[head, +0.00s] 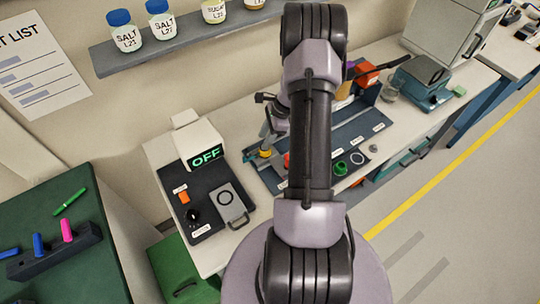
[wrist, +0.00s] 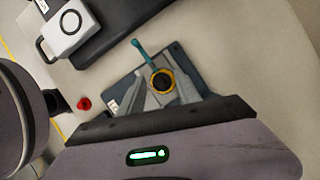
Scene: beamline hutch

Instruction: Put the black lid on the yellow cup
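The yellow cup (wrist: 161,73) shows in the wrist view as a yellow rim around a dark centre. I cannot tell whether that centre is the cup's inside or a black lid. In the head view a small yellow part (head: 265,153) shows at the left end of the dark mat. My gripper (wrist: 163,91) has its grey fingers on either side of the yellow rim in the wrist view. Whether they touch it is unclear. My arm hides the middle of the mat.
A teal stick (wrist: 142,49) lies beside the yellow rim. A red piece (wrist: 84,103) is nearby. A green cup (head: 340,168) stands on the dark labelled mat (head: 355,128). A box reading OFF (head: 199,142) stands left, and a shelf (head: 185,42) with jars hangs behind.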

